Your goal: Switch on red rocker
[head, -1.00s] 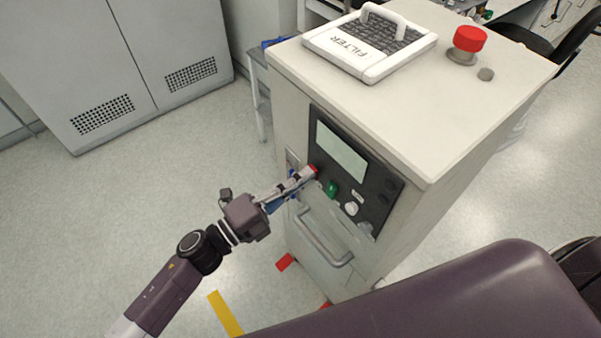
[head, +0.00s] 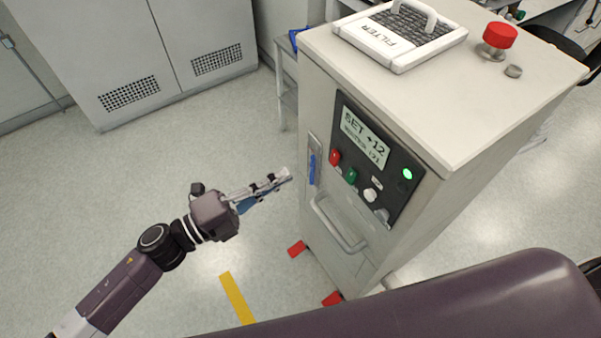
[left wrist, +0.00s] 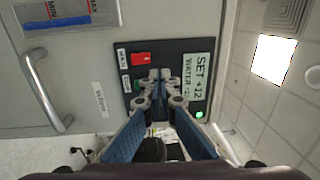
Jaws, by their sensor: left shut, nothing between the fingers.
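The red rocker (head: 334,157) sits at the left of the machine's dark control panel (head: 405,208). It also shows in the left wrist view (left wrist: 141,58), clear of my fingers. The panel's display (head: 364,138) is lit and reads "SET +12" with a second line below. A green lamp (head: 407,174) glows on the panel. My left gripper (head: 288,175) is shut and empty. It is in front of the machine, left of the panel and apart from the rocker. In the left wrist view its fingertips (left wrist: 160,76) overlap the panel's picture. My right gripper is not in view.
Beside the rocker are a green control (head: 351,175) and a white knob (head: 370,195). A bar handle (head: 340,228) juts out below, and a blue-marked gauge (head: 312,168) is at left. A filter (head: 400,38) and red button (head: 499,36) are on top.

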